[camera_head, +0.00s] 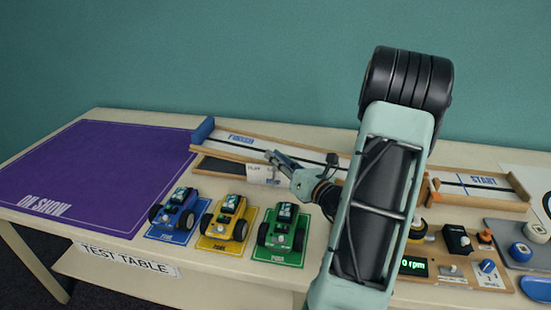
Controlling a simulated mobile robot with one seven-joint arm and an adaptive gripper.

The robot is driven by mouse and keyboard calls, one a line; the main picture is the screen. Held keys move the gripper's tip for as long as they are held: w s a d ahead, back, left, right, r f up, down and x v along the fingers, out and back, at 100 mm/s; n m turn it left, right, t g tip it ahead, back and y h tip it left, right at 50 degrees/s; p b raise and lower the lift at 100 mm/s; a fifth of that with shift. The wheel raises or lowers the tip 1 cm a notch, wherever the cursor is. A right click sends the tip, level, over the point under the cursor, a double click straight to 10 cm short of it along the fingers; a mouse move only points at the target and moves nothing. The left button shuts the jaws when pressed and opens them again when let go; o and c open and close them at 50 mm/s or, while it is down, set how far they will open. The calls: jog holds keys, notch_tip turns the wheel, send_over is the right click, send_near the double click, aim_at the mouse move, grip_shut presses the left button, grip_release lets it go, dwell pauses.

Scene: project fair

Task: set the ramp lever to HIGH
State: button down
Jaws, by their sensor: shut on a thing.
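The ramp (228,140) is a long wooden-edged track along the back of the table, with FINISH at its left and START at its right. A small white card (256,175) with marks too small to read stands at its front side. My gripper (271,156) reaches left to the top of this card, its fingers closed on the ramp lever. The lever is mostly hidden by the fingers, and its setting cannot be read. My arm covers the middle right of the ramp.
Blue (178,214), yellow (226,222) and green (283,229) cars stand on matching mats in front of the ramp. A purple ON SHOW mat (90,178) lies left. A control board (455,272) with a knob and rpm display is right, beside a grey tray (500,233).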

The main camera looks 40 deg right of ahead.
jog(key=c, duration=1.9)
grip_release()
jog(key=shift+s, duration=0.1)
jog(key=s, duration=1.2)
jog(key=shift+d, duration=0.1)
